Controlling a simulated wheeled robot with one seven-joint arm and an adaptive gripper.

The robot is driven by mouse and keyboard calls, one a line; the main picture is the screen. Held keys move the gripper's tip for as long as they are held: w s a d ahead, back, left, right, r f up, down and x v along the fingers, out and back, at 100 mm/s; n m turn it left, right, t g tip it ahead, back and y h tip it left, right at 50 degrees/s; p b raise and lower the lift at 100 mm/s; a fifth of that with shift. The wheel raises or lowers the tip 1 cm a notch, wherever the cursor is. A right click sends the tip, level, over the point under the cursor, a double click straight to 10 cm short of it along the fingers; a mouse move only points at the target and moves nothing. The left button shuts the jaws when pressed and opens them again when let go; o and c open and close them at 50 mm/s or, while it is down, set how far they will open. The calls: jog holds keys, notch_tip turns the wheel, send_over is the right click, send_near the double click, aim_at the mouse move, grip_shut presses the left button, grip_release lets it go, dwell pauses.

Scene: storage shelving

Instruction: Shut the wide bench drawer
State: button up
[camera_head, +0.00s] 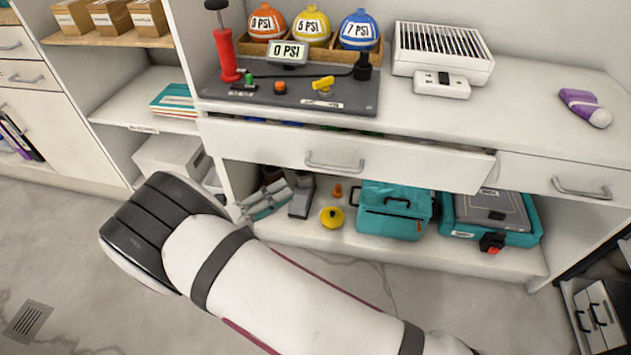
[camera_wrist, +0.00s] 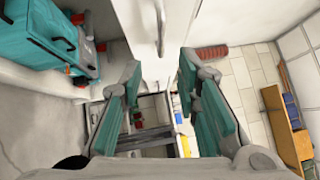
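The wide bench drawer (camera_head: 285,147) is a white drawer under the bench top with a silver bar handle (camera_head: 335,164). It stands partly pulled out, and coloured things show in the gap above its front. In the wrist view, a white drawer front (camera_wrist: 135,18) with a bar handle (camera_wrist: 160,28) is at the top centre, apparently the same drawer. My gripper (camera_wrist: 160,78) is open and empty, its two teal-padded fingers apart, with the handle beyond the fingertips. I see no contact. In the head view my gripper is hidden behind my arm.
A narrower drawer (camera_head: 530,175) on the right looks shut. Teal cases (camera_head: 395,208) and a yellow round object (camera_head: 332,217) sit on the shelf below. A pump board (camera_head: 300,97) and a white vented box (camera_head: 443,50) stand on the bench top. The floor in front is open.

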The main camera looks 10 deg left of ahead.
aim_at(329, 168)
jog(key=b+x, duration=0.2)
jog(key=x, duration=1.1)
jog(key=shift+w+d, duration=0.15)
jog(key=shift+d, duration=0.05)
grip_shut()
